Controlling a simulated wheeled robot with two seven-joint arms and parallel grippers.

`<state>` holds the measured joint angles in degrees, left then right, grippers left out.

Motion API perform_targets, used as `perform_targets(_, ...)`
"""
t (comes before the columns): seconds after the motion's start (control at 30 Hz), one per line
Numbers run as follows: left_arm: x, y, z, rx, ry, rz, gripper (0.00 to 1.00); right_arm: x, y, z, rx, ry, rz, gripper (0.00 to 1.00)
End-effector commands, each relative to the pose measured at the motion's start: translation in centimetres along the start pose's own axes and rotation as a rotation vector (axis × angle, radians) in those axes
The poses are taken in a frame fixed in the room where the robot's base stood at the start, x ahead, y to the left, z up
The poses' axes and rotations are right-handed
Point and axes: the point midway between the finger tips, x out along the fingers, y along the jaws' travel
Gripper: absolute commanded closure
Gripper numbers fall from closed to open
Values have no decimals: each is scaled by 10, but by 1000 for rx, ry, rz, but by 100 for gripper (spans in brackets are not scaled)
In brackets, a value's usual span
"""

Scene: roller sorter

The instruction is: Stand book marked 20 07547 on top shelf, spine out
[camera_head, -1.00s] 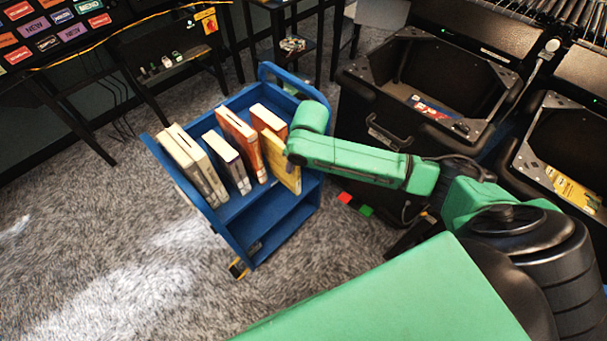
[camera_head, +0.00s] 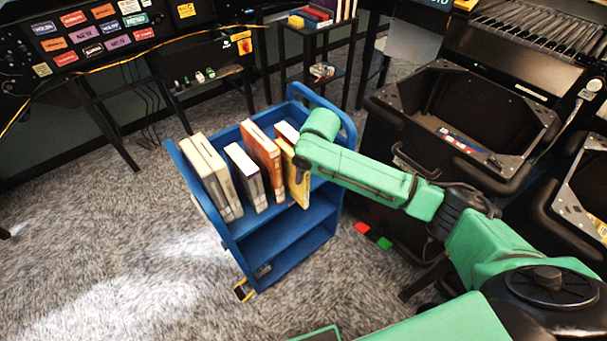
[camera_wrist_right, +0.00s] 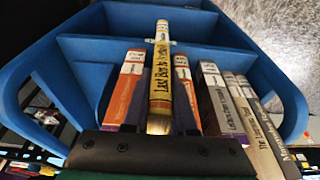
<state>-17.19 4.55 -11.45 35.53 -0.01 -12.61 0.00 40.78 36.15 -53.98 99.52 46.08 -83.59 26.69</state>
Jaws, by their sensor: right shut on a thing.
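The label is too small to read. I cannot tell whether the book touches the shelf. My left gripper is not in view.
An orange book (camera_head: 262,155), a dark-spined book (camera_head: 245,178) and thick pale books (camera_head: 210,175) stand to the left on the shelf. The lower shelf (camera_head: 300,232) looks empty. Black bins (camera_head: 465,115) stand close on the right. Carpet (camera_head: 120,240) is open at left.

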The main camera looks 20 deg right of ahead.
Motion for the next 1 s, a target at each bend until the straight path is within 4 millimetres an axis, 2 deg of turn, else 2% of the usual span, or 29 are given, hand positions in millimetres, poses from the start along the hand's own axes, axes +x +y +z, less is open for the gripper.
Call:
perform_targets(0.3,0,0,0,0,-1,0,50,6,0,1,-1,3,0,100)
perform_targets(0.33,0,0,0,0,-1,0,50,6,0,1,-1,3,1,68)
perform_targets(0.4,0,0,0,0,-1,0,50,6,0,1,-1,3,0,41)
perform_targets(0.77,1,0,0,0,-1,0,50,4,0,2,0,0,0,40)
perform_targets(0.87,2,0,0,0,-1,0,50,-8,0,1,0,2,-1,40)
perform_targets(1.0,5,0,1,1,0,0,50,-39,0,1,-1,6,0,40)
